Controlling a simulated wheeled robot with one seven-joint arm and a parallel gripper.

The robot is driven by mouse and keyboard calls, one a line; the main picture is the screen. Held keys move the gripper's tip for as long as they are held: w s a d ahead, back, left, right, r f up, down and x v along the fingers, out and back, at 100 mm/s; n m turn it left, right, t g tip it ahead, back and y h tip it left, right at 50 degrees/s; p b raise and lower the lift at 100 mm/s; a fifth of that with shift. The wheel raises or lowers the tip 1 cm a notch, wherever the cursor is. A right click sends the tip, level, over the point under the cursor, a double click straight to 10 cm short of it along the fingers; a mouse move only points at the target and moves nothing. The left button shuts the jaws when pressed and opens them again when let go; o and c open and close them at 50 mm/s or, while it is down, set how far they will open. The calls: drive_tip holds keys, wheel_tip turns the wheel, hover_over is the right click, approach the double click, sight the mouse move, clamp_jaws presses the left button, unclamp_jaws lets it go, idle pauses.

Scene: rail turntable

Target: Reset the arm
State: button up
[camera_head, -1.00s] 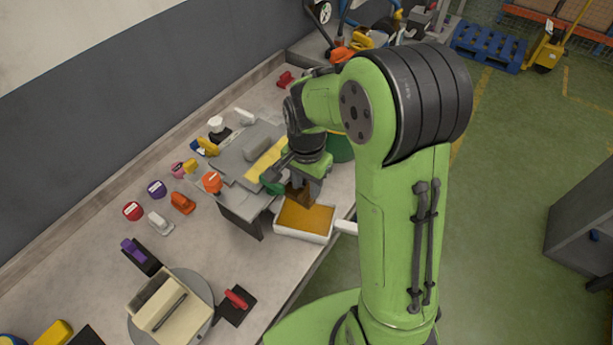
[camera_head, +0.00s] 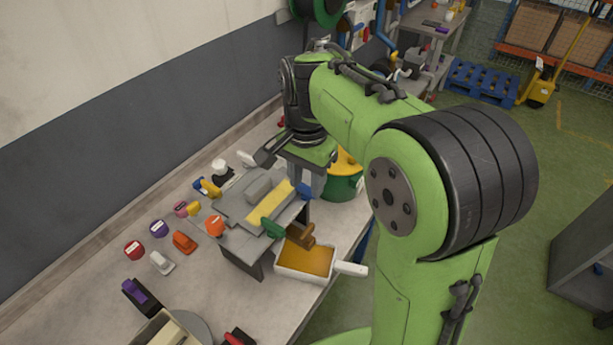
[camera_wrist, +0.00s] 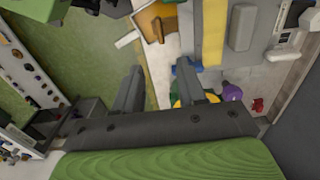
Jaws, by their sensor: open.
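My green arm spans the right side of the head view, with my gripper (camera_head: 308,192) raised over the far end of the workbench. In the wrist view my gripper (camera_wrist: 165,90) shows two dark fingers spread wide with nothing between them. It is apart from the things below. A brown-handled piece (camera_head: 302,236) stands in a white tray (camera_head: 290,273) with an orange-brown inside. The tray also shows in the wrist view (camera_wrist: 127,39).
A grey stand with a yellow strip (camera_head: 268,204) is beside the tray. A green bin (camera_head: 343,186) stands behind it. Several coloured handles and knobs, including an orange one (camera_head: 184,242), lie at the left. Open green floor (camera_head: 480,150) is at the right.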

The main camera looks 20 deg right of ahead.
drive_tip(key=s+r+n+t, duration=0.1)
drive_tip(key=s+n+t, duration=0.4)
drive_tip(key=s+n, duration=0.5)
drive_tip(key=s, duration=0.7)
drive_tip(key=shift+s+r+n+t, duration=0.25)
drive_tip(key=shift+s+n+t, duration=0.05)
drive_tip(key=shift+s+n, duration=0.1)
drive_tip(key=shift+d, duration=0.1)
idle(2.8)
